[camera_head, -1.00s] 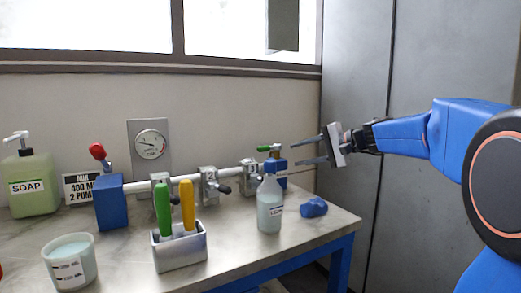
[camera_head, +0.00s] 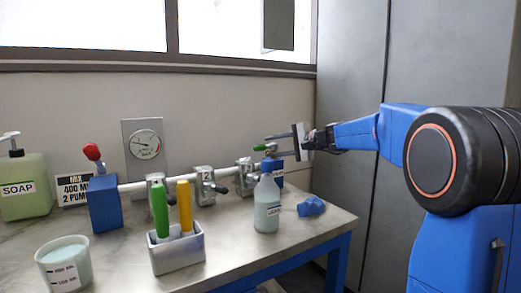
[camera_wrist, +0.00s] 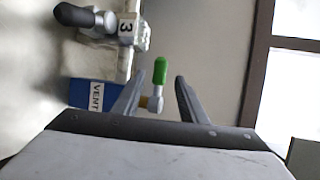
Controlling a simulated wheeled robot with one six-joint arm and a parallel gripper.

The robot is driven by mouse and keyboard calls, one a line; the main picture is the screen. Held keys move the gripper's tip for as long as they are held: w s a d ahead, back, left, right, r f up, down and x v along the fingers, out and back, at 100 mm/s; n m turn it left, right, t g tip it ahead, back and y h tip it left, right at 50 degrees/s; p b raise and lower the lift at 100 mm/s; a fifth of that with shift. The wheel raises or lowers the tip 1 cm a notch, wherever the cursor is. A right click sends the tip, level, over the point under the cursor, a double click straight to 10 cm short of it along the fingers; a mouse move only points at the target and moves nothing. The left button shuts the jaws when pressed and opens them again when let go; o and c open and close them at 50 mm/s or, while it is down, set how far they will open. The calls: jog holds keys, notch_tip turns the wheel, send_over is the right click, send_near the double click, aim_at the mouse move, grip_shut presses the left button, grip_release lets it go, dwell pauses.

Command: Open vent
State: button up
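The vent is a blue block labelled VENT (camera_wrist: 88,94) at the right end of the white pipe, with a green-tipped lever (camera_wrist: 159,72) on it. In the head view the green lever end (camera_head: 261,147) shows just left of my gripper (camera_head: 272,146), and the blue block (camera_head: 277,170) is partly behind a bottle. In the wrist view my gripper (camera_wrist: 158,82) is open, and the green lever stands between its two spread fingers. I cannot tell whether either finger touches it.
A holder (camera_head: 176,255) with green and yellow handles stands in front. A grey cabinet (camera_head: 420,60) is at right.

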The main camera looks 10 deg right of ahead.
aim_at(263, 148)
jog(key=shift+x, duration=3.15)
jog(key=shift+c, duration=0.5)
grip_shut()
